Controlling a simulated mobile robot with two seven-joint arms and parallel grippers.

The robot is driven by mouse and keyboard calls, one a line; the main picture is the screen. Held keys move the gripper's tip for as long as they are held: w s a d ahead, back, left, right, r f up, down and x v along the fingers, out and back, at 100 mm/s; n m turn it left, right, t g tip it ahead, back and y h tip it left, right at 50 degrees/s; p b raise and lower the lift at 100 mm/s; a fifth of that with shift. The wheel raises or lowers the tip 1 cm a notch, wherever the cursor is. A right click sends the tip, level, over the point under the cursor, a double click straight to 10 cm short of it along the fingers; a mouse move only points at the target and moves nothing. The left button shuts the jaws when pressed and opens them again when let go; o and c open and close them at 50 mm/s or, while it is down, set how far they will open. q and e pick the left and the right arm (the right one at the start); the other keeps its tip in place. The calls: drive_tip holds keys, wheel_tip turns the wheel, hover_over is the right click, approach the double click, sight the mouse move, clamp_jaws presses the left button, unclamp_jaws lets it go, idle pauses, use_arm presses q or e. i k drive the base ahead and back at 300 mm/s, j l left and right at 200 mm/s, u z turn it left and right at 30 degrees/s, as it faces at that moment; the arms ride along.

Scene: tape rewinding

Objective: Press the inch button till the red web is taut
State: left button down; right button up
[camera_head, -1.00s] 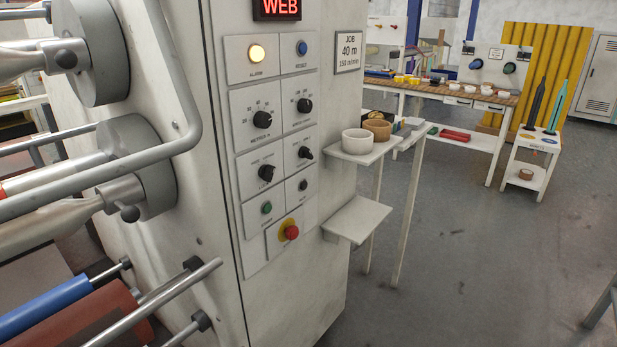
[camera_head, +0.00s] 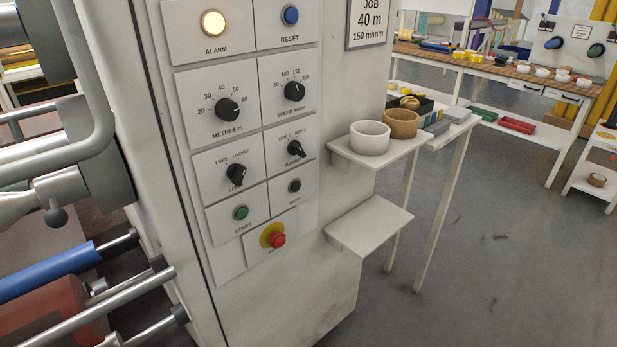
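The inch button (camera_head: 294,186) is a small dark button low on the right of the control panel, labelled INCH as far as the small print can be read. A green start button (camera_head: 240,213) is to its left, and a red stop button (camera_head: 277,239) on a yellow disc is below. The alarm lamp (camera_head: 213,22) glows yellow-white. A dark red roll (camera_head: 45,312) shows at the lower left; whether the web on it is slack or taut cannot be told. Neither of my grippers is in view.
Metal rollers and bars, with a blue roller (camera_head: 48,272), stick out at the left. A small shelf (camera_head: 372,224) and a higher shelf with a white ring (camera_head: 369,138) and a brown ring (camera_head: 402,123) project right of the panel. Open floor (camera_head: 500,270) lies at the right.

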sight(296, 186)
drive_tip(key=i+l, duration=0.1)
drive_tip(key=l, duration=0.2)
drive_tip(key=i+l+u, duration=0.15)
drive_tip(key=l, duration=0.15)
drive_tip(key=i+l, duration=0.1)
drive_tip(key=l, duration=0.2)
drive_tip(key=i+l+u, duration=0.1)
drive_tip(key=l, duration=1.1)
drive_tip(key=i+u, duration=0.05)
